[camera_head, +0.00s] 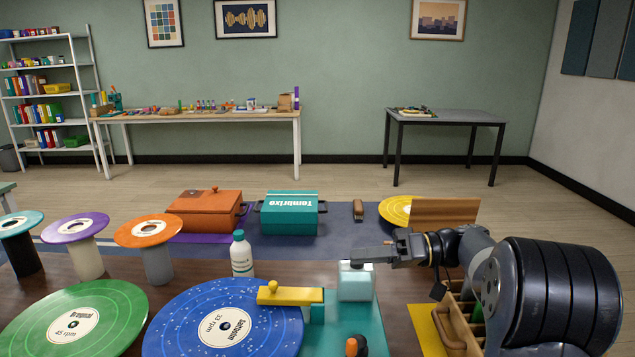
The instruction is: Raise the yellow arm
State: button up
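The yellow arm (292,296) is a short yellow bar with a round knob at its left end. It lies level over the right part of a blue speckled record (190,325). Its right end sits by a teal block (317,313) on a teal base (372,325). My gripper (368,254) reaches in from the right, beyond and right of the yellow arm and apart from it. It is just above or behind a pale translucent block (356,284); I cannot tell whether they touch. The finger gap is not clear from this angle.
A white bottle (241,256) stands behind the blue record. An orange knob (355,346) is on the teal base's front. A green record (75,322) lies left, with several discs on stands behind it. A wooden rack (450,330) is under my arm.

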jog(key=a, duration=0.5)
jog(key=shift+w+a+f, duration=0.1)
jog(key=shift+f, duration=0.1)
